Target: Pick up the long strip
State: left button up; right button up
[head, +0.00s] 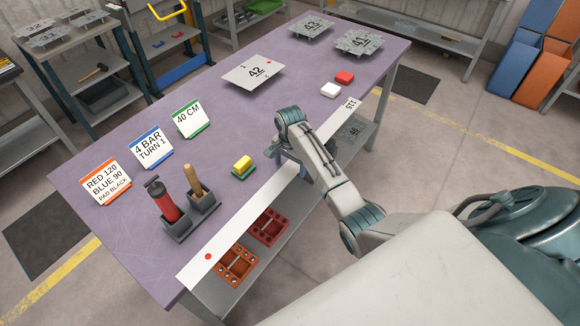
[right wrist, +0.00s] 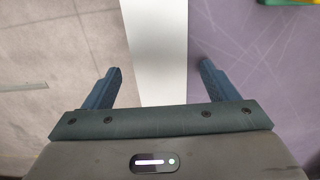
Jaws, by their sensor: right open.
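The long strip (head: 235,235) is a flat white piece lying along the purple table's front edge. It has a red dot near its near end and a printed number near its far end. My right gripper (head: 290,158) is over the strip's middle, and the arm hides part of the strip there. In the right wrist view the strip (right wrist: 155,40) runs between the two spread fingers of the open right gripper (right wrist: 160,66), with one finger on each side. I cannot tell how far above it the fingertips are. My left gripper is not in view.
Red (head: 268,227) and orange trays (head: 236,264) sit below the front edge.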

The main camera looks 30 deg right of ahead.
jog(key=c, duration=1.3)
jog(key=shift+w+r, duration=0.1)
